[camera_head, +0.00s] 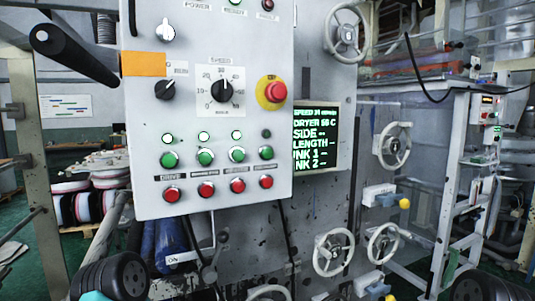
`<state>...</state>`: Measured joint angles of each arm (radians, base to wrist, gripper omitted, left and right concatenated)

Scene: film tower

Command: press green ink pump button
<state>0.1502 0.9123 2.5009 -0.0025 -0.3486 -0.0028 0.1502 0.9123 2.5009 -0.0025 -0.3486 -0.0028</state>
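A white control panel (142,100) fills the left centre of the head view. A row of green buttons sits low on it: the first (169,160), second (205,157), third (237,155) and last (266,153). A red button lies below each. The small labels between the rows are too blurred to tell surely which green button is the ink pump. Lamps above the first three look lit; the lamp (266,133) above the last is dark. Ribbed black parts of my arms show at the bottom left and bottom right corners. No fingertips of either gripper are visible.
A red emergency knob (275,92), a dial (222,91) and a black knob (165,89) stick out above the buttons. A black handle (75,55) juts at upper left. A display (316,138) and handwheels (393,146) stand right. Space before the buttons is clear.

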